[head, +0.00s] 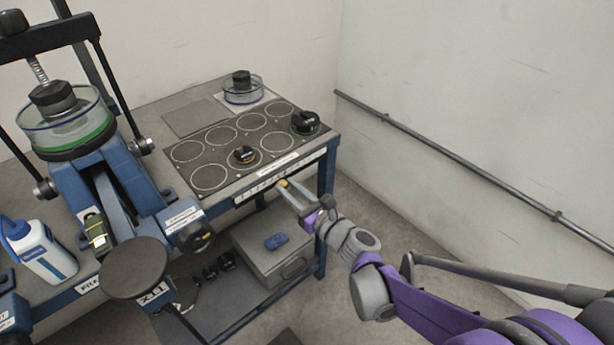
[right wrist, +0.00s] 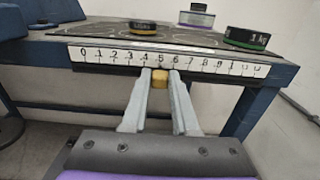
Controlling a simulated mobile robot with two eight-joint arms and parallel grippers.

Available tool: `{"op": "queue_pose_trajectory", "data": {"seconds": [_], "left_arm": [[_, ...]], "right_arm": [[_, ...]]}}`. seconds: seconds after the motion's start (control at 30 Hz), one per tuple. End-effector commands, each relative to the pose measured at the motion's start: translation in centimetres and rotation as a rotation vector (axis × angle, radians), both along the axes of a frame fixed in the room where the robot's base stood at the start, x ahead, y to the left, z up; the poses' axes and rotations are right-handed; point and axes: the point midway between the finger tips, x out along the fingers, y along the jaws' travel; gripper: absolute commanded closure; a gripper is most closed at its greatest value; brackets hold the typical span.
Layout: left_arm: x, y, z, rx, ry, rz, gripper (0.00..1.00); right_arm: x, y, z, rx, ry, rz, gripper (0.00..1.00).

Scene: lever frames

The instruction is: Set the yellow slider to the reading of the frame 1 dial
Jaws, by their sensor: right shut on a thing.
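The yellow slider (right wrist: 160,79) sits under the white number scale (right wrist: 113,56) on the table's front edge, just below about the 5. My right gripper (right wrist: 160,76) is shut on it, one finger on each side. In the head view my right gripper (head: 284,185) reaches the scale (head: 268,184) from the lower right. The blue lever frame (head: 90,190) stands at the left, with a spring and a clear round vessel on it. A small yellow-green gauge (head: 96,230) shows on it, too small to read. My left gripper is not in view.
Black weights (head: 305,122) and (head: 245,155) stand on the dark plate with marked circles (head: 210,177). A white bottle (head: 40,250) stands at the left. A grey box (head: 270,262) is under the table. A wall rail (head: 470,165) runs at the right.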

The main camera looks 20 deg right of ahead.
Motion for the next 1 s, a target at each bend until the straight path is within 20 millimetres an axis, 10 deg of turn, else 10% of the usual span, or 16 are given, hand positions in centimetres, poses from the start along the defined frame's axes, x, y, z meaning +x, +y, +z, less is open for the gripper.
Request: {"op": "queue_pose_trajectory", "data": {"seconds": [0.33, 0.37, 0.5, 1.0], "left_arm": [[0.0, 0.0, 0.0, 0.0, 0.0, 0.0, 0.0], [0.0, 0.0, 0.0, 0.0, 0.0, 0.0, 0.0], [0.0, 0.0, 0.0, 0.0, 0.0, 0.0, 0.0], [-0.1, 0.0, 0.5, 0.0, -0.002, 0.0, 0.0]], "right_arm": [[-0.1, 0.3, 0.0, 0.001, 0.0, -0.003, 1.0], [-0.1, 0.3, 0.0, 0.001, 0.0, -0.003, 0.67], [-0.1, 0.3, 0.0, 0.001, 0.0, -0.003, 0.43], [-2.4, -0.6, 0.1, 0.001, 0.0, -0.005, 0.43]]}}
